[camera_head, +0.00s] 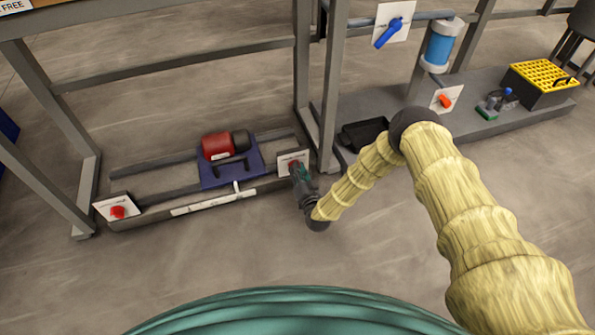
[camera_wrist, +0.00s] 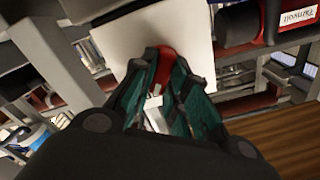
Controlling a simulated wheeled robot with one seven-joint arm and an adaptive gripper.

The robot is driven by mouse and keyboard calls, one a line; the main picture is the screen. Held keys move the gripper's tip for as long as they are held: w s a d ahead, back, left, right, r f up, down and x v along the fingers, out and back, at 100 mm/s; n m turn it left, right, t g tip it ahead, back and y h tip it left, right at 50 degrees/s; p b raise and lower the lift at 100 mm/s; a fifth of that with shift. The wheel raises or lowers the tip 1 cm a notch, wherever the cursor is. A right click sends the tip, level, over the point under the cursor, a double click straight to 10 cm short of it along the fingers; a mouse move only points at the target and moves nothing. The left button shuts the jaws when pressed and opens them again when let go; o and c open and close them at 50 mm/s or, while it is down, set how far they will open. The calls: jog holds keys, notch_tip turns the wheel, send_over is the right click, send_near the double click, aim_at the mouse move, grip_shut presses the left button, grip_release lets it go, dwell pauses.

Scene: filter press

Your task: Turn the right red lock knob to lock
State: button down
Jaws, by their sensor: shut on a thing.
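The right red lock knob shows in the wrist view (camera_wrist: 165,62), in front of a white plate (camera_wrist: 196,36). In the head view its white plate (camera_head: 286,158) stands at the right end of the low rail. My gripper (camera_head: 296,168) is at this knob, and its green-padded fingers cover most of the knob there. In the wrist view my gripper (camera_wrist: 160,75) is shut on the red knob, with one finger on each side. The knob's exact turn angle is partly hidden by the fingers. The left red lock knob (camera_head: 118,212) sits on its own white plate at the left end.
A red motor pump (camera_head: 217,147) on a blue base (camera_head: 232,174) stands between the two knobs. Grey frame legs (camera_head: 303,75) rise close behind my gripper. A blue valve handle (camera_head: 388,33) and an orange knob (camera_head: 445,101) are at right. The floor in front is clear.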

jog(key=shift+r+n+p, duration=0.1)
jog(key=shift+n+p, duration=0.2)
jog(key=shift+s+a+n+p, duration=0.15)
jog(key=shift+n+p, duration=1.15)
jog(key=shift+n, duration=2.05)
jog(key=shift+a+n+p, duration=0.15)
jog(key=shift+n+p, duration=1.1)
jog(key=shift+n, duration=2.1)
jog(key=c, duration=1.4)
grip_release()
jog(key=v, duration=1.2)
